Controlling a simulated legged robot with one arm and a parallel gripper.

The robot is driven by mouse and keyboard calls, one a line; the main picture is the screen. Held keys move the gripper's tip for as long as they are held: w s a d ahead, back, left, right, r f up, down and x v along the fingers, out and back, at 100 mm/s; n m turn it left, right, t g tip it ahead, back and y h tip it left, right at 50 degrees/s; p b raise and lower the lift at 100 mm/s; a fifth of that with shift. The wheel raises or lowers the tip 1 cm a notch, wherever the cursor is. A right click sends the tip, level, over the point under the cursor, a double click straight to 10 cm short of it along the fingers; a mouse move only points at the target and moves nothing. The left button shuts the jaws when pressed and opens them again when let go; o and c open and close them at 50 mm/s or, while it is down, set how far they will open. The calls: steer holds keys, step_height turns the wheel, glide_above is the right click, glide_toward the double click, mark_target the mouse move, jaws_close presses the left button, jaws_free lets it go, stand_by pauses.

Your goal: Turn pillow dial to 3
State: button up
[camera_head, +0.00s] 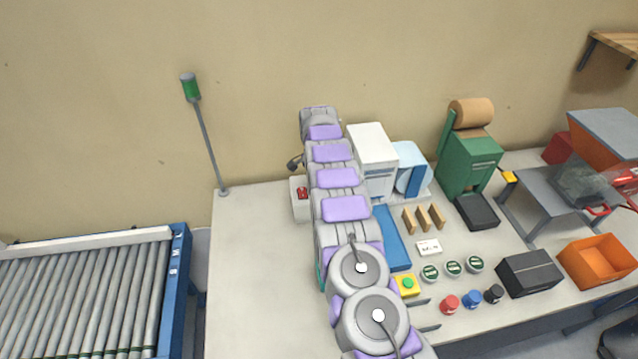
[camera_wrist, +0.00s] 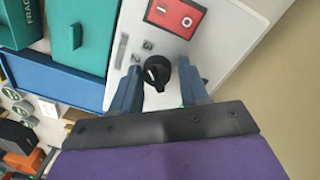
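The black dial (camera_wrist: 158,73) sits on the white panel of a machine (camera_wrist: 225,45), with a pale pointer mark on its face. Small numerals are printed beside it, too blurred to read surely. My gripper (camera_wrist: 160,66) is open, its two blue-grey fingers on either side of the dial. A gap shows at the right finger; contact at the left finger cannot be told. In the head view the white machine (camera_head: 300,209) stands left of my arm, partly hidden by it. The dial and my fingers cannot be made out there.
A red switch (camera_wrist: 174,17) sits above the dial. In the head view, a white box (camera_head: 372,152), a blue tray (camera_head: 394,240) and a green roll dispenser (camera_head: 470,160) stand right of my arm. The left table end (camera_head: 255,265) is clear.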

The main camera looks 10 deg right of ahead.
steer(key=shift+o, duration=1.2)
steer(key=shift+f, duration=0.1)
steer(key=r, duration=0.8)
steer(key=shift+w+a+r+p, duration=0.15)
steer(key=shift+w+r+p, duration=0.1)
steer(key=shift+r+p, duration=0.1)
step_height(320, 180, up, 9)
steer(key=p, duration=1)
steer(key=shift+w+a+f, duration=0.2)
steer(key=shift+w, duration=0.1)
